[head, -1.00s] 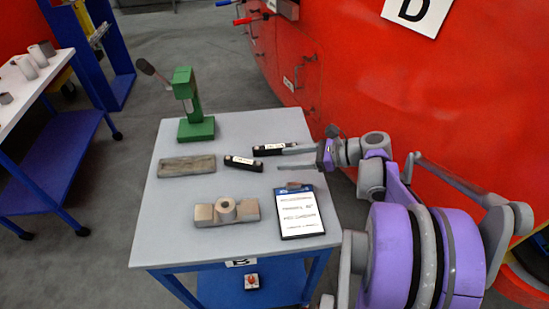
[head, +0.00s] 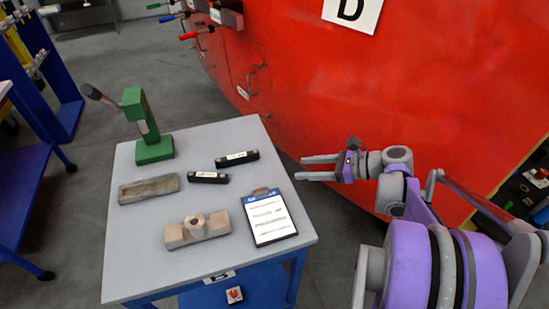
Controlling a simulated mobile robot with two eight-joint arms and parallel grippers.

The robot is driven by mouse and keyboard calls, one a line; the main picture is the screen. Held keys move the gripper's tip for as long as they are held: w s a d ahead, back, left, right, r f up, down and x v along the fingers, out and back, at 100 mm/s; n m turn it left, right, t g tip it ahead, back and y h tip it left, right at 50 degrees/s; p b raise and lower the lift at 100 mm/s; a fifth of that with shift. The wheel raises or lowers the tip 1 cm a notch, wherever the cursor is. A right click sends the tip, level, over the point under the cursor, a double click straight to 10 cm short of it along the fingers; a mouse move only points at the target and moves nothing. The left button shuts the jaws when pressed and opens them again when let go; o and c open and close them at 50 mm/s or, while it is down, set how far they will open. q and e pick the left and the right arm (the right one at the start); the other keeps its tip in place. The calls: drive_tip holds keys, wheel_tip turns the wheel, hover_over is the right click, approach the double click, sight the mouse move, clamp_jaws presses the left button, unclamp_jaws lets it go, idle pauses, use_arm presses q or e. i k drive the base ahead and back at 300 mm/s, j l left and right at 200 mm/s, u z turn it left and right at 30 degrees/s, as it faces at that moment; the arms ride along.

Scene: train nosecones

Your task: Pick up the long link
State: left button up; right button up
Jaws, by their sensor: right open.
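Two black links with white labels lie on the grey table. The farther one (head: 237,158) looks slightly longer and seems to be the long link. The nearer one (head: 208,176) looks a little shorter. My right gripper (head: 299,168) is open and empty, its two grey fingers pointing left toward the links. It shows to the right of the table's right edge, clearly apart from the farther link. My left gripper is not in view.
On the table (head: 130,265) stand a green press (head: 152,148), a shallow grey tray (head: 148,188), a beige block with a cylinder (head: 198,229) and a clipboard (head: 268,217). A red train nosecone (head: 390,95) rises behind. A blue cart (head: 22,200) is at left.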

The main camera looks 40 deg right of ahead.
sight(236, 159)
drive_tip(key=z, duration=0.85)
